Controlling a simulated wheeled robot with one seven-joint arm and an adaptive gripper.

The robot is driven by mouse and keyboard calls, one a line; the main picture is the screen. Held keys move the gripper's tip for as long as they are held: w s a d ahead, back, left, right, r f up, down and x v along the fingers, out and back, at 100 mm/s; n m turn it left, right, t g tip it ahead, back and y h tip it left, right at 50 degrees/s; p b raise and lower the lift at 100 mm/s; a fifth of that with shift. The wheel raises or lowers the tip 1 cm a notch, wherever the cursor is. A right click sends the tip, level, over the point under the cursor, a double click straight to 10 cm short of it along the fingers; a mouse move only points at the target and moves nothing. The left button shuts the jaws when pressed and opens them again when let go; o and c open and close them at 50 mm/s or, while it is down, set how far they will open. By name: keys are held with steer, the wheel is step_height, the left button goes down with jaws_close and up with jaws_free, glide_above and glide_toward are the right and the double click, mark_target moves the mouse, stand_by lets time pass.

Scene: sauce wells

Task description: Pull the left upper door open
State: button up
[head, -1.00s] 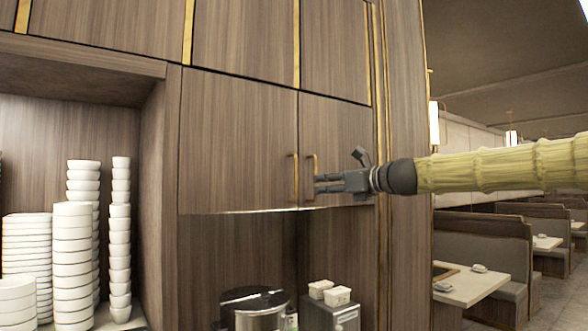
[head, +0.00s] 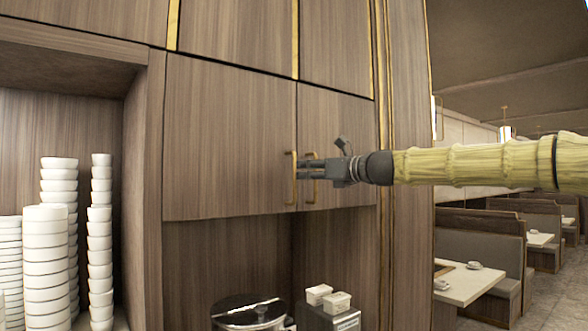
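The left upper door (head: 225,140) is a brown wood-grain panel with a brass bar handle (head: 290,178) near its right edge. It looks closed, level with the right upper door (head: 338,125), which has its own brass handle (head: 312,188). My gripper (head: 304,168) comes in from the right, in front of the right door. Its dark fingers point left and pass by the right handle, with their tips close to the left handle. I cannot tell whether they touch it or how far apart they are.
An open niche at the left holds several stacks of white bowls (head: 47,250). Below the doors stand a round metal-lidded pot (head: 250,312) and a box (head: 330,318) with two small white containers (head: 328,298). Booths and tables (head: 470,285) lie off to the right.

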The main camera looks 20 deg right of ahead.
steer(key=shift+p+x, duration=0.85)
steer(key=shift+x, duration=1.95)
steer(key=shift+a, duration=0.15)
steer(key=shift+s+r, duration=0.1)
jaws_close()
